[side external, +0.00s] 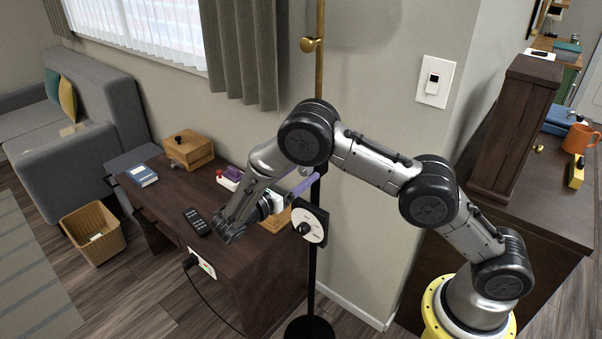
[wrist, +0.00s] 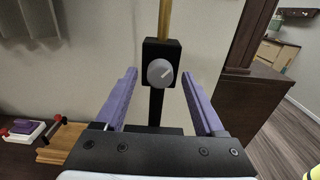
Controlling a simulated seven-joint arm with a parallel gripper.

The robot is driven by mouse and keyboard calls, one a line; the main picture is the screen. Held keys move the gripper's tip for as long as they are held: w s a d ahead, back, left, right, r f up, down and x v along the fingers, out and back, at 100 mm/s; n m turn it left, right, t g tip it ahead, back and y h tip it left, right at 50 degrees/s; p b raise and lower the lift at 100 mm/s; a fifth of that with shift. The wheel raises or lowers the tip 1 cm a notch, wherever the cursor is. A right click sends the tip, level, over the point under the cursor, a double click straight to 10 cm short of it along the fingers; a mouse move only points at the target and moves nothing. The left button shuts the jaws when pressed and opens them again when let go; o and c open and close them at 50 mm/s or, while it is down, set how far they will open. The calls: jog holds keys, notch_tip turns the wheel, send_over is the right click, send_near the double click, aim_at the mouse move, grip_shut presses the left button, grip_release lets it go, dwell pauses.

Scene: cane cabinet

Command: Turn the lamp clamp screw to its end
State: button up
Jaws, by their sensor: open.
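The lamp clamp is a black block (wrist: 161,50) on the lamp pole, where the brass upper pole meets the black lower pole. Its screw is a round grey knob (wrist: 160,73) with a pale slanted line on its face, in the middle of the wrist view. My gripper (wrist: 158,76) is open, its two purple fingers spread to the left and right of the knob in the picture, with nothing between them in contact. In the side view my gripper (side external: 303,180) is at the pole. The arm and fingers largely hide the clamp there.
Below on the pole is a white dial (side external: 316,218) with a black knob. The brass pole (side external: 319,75) carries a brass fitting higher up. A dark desk (side external: 165,205) with a wooden box (side external: 188,150) and remote (side external: 197,221) stands left. A dark cabinet (side external: 520,215) stands right.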

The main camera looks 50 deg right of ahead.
jog(key=shift+d, duration=0.4)
jog(key=shift+c, duration=0.2)
grip_shut()
jog(key=n, duration=0.4)
jog(key=shift+n, duration=1.9)
